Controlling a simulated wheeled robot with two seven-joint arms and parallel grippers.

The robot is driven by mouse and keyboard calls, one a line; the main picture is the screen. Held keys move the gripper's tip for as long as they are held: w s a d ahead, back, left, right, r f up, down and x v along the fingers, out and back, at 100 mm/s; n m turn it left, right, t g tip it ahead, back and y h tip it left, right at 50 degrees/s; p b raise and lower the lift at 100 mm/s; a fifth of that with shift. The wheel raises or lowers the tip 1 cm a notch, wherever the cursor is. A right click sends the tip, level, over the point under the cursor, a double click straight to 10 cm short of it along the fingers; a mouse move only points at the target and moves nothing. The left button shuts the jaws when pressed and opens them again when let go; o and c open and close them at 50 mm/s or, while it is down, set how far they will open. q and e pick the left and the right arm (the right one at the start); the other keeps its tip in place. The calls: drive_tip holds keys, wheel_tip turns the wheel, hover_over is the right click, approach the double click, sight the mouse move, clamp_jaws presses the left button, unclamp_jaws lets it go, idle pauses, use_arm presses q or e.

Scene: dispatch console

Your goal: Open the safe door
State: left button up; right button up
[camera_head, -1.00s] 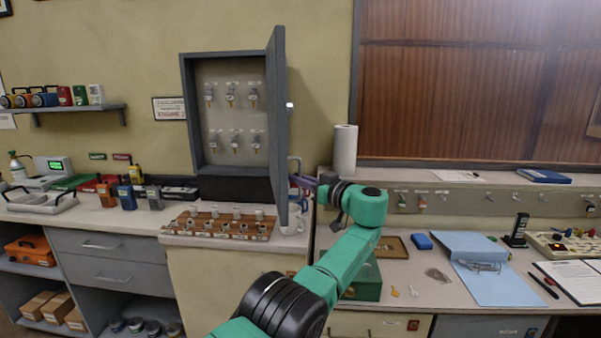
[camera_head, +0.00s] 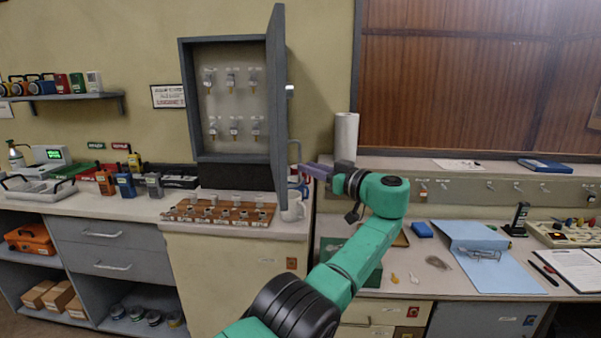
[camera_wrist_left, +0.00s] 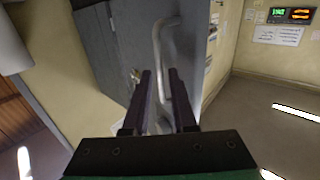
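The safe is a grey wall cabinet (camera_head: 188,100) with keys hanging inside. Its grey door (camera_head: 278,110) stands swung well out on the right side, seen almost edge-on in the head view. A pale bar handle (camera_head: 295,148) is on the door's outer face; the wrist view shows the bent handle (camera_wrist_left: 166,45) in front of the door (camera_wrist_left: 105,50). My left gripper (camera_head: 307,170) is just right of the door by the handle. In the wrist view its dark fingers (camera_wrist_left: 162,85) are apart, with the handle's lower part showing between and beyond them. Contact is unclear. My right gripper is out of view.
Below the door are a wooden key tray (camera_head: 215,214) and a white mug (camera_head: 293,208) on the counter. A paper roll (camera_head: 346,137) stands close behind my left wrist.

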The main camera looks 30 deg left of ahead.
use_arm(q)
drive_tip(key=b+v, duration=0.1)
drive_tip(key=v, duration=0.9)
drive_tip(key=shift+d, duration=0.25)
